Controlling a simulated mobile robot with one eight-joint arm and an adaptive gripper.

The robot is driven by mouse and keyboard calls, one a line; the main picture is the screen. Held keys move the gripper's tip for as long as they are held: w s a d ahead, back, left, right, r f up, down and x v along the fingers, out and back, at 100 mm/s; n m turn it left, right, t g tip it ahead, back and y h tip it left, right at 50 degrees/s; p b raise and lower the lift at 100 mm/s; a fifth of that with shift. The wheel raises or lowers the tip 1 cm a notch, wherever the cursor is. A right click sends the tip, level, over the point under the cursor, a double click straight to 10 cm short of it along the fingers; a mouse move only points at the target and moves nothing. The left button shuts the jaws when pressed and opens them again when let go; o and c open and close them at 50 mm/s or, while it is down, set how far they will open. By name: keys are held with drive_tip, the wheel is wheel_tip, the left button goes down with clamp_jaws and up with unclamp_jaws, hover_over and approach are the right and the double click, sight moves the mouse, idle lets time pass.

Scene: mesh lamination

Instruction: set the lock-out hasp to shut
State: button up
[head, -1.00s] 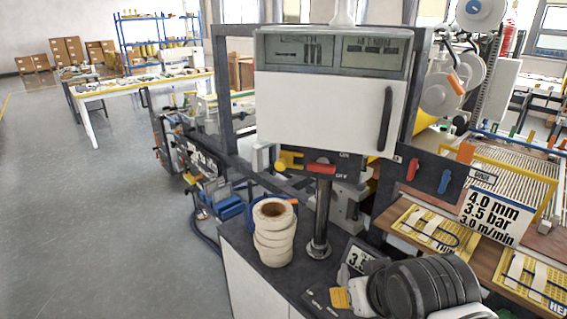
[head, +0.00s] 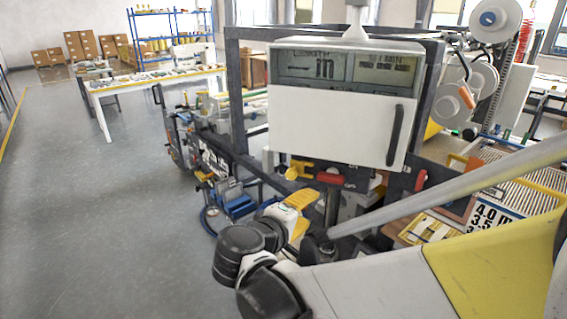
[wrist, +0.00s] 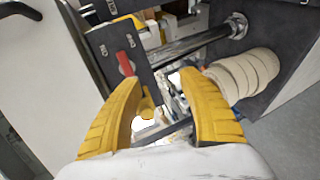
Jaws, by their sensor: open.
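The yellow lock-out hasp (head: 299,169) sits on the dark switch panel under the white display box, left of the red switch handle (head: 329,178). In the wrist view a yellow piece, seemingly the hasp (wrist: 148,103), shows between my fingers, with the red handle (wrist: 125,63) above it. My gripper (head: 298,203) has yellow fingers and is below and in front of the panel in the head view. In the wrist view my gripper (wrist: 157,78) is open, with nothing gripped. I cannot tell exactly how the hasp is set.
The white display box (head: 340,115) with a dark handle hangs above the panel. A metal post (wrist: 190,43) and a stack of cream rolls (wrist: 240,78) stand close to the right finger in the wrist view. Open floor (head: 80,210) lies to the left.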

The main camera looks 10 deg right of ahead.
sight(290, 176)
drive_tip(key=w+a+r+n+t+h, duration=0.1)
drive_tip(key=a+r+n+t, duration=0.15)
drive_tip(key=a, duration=0.55)
drive_tip(key=shift+m+t, duration=0.35)
drive_tip(key=shift+t, duration=0.1)
drive_tip(key=x, duration=0.7)
drive_tip(key=r+x, duration=0.1)
drive_tip(key=x, duration=0.3)
drive_tip(key=shift+b, duration=0.3)
drive_tip(key=shift+c, duration=0.4)
